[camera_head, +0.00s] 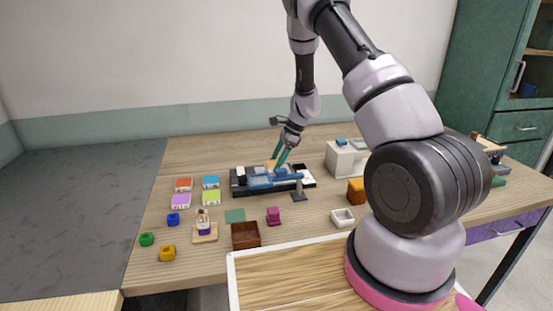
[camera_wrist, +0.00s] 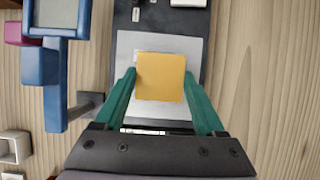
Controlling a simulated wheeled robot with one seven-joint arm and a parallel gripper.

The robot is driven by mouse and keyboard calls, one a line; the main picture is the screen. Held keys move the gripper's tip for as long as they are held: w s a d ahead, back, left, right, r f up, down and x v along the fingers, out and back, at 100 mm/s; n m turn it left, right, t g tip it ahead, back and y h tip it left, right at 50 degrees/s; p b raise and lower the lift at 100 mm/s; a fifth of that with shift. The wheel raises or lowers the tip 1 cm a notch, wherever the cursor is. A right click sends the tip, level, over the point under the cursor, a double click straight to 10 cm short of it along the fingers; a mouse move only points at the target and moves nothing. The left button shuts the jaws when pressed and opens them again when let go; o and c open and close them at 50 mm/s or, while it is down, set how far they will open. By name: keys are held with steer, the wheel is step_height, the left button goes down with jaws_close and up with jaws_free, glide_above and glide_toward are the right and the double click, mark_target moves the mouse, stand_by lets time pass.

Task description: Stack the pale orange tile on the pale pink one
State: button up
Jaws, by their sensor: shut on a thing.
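My gripper (camera_head: 276,163) reaches down over the dark board at the back middle of the table. In the wrist view, its two teal fingers (camera_wrist: 160,74) are shut on the sides of the pale orange tile (camera_wrist: 160,88). The tile looks square and flat, and it is above a light grey plate (camera_wrist: 126,50) on the dark board. I cannot tell whether it touches the plate. I cannot make out a pale pink tile in either view; anything directly under the orange tile is hidden.
A blue stand-like piece (camera_wrist: 53,75) is close left of the fingers in the wrist view. The dark board (camera_head: 238,190) lies under the gripper. A white machine (camera_head: 343,160) stands right of it. Coloured boxes, including a purple one (camera_head: 181,201), and a brown box (camera_head: 245,236) are left and front.

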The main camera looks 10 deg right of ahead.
steer(key=o, duration=1.5)
steer(key=v, duration=1.1)
steer(key=s+r+n+t, duration=0.1)
steer(key=s+r+n, duration=0.1)
steer(key=s+r, duration=0.35)
steer(key=s+a+r+n+t, duration=0.1)
steer(key=s+r+n, duration=0.1)
steer(key=r, duration=0.6)
steer(key=s+r+n, duration=0.2)
steer(key=s+r, duration=0.1)
steer(key=r, duration=0.3)
steer(key=s+r+n+t+h, duration=0.1)
steer(key=s+r+n, duration=0.1)
steer(key=s, duration=0.4)
steer(key=s+r+n+t+h, duration=0.1)
steer(key=s+r+n+t, duration=0.1)
steer(key=s, duration=0.5)
steer(key=s+d+r+n+t+h, duration=0.1)
steer(key=s+r+n+t, duration=0.1)
steer(key=s+r+n, duration=0.2)
steer(key=shift+s+r, duration=0.95)
steer(key=shift+s, duration=0.3)
